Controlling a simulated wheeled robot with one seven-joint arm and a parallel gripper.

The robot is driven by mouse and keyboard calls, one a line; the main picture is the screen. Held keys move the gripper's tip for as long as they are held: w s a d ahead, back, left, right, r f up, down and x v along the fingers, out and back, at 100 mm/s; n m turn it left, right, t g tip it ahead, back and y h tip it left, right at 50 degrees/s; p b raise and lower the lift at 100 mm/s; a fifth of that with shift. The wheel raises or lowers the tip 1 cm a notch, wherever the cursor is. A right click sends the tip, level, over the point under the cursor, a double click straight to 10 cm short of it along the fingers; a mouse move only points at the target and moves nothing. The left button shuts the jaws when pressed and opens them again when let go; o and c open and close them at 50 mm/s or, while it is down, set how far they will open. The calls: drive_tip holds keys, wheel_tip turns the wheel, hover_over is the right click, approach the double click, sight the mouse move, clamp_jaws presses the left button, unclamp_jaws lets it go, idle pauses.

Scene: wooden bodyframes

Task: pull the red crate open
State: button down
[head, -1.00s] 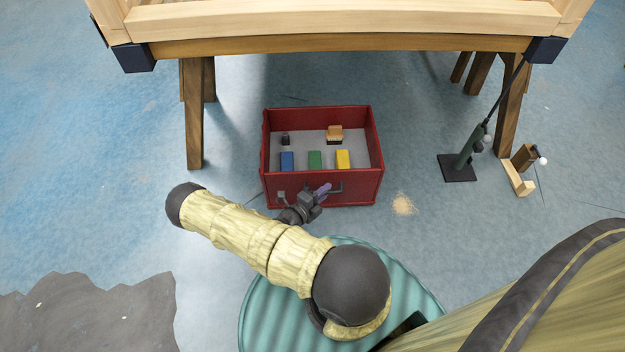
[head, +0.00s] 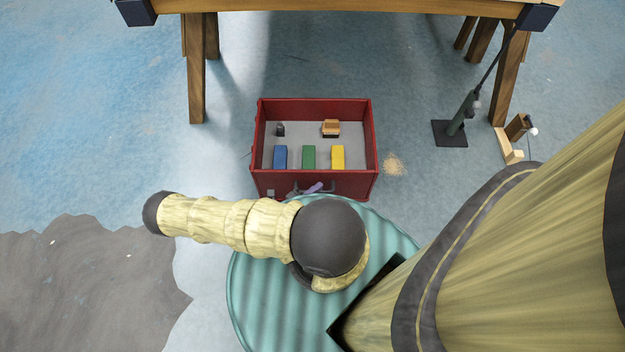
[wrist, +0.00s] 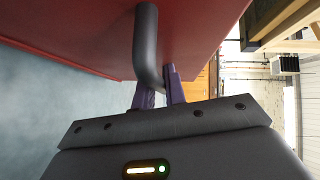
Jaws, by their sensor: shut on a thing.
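The red crate (head: 358,186) stands on the floor in front of the workbench, its open top facing up. A dark bar handle (head: 328,186) is on its near wall. My gripper (head: 312,188) is at that wall, partly hidden behind my arm. In the wrist view, the purple fingers of my gripper (wrist: 160,90) are shut on the dark handle (wrist: 146,42), with the red crate wall (wrist: 90,30) just beyond. Inside the crate are a blue block (head: 280,157), a green block (head: 309,157), a yellow block (head: 338,157), an orange-brown item (head: 330,127) and a small dark item (head: 280,129).
The wooden workbench (head: 350,6) stands behind the crate, its legs (head: 196,80) well apart. A green stand with a dark base (head: 450,133) and wooden pieces (head: 513,140) are at the right. Sawdust (head: 394,164) lies beside the crate. Floor to the left is clear.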

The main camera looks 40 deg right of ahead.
drive_tip(key=shift+s+a, duration=0.35)
drive_tip(key=shift+a, duration=0.15)
drive_tip(key=shift+f, duration=0.1)
drive_tip(key=c, duration=1.5)
unclamp_jaws()
drive_tip(key=shift+o, duration=0.2)
drive_tip(key=a+r+p, duration=0.2)
drive_tip(key=a+p, duration=0.1)
drive_tip(key=a, duration=1.4)
drive_tip(key=shift+w+r+p, duration=0.15)
drive_tip(key=shift+r+p, duration=0.15)
drive_tip(key=shift+p, duration=0.05)
drive_tip(key=shift+a, duration=0.1)
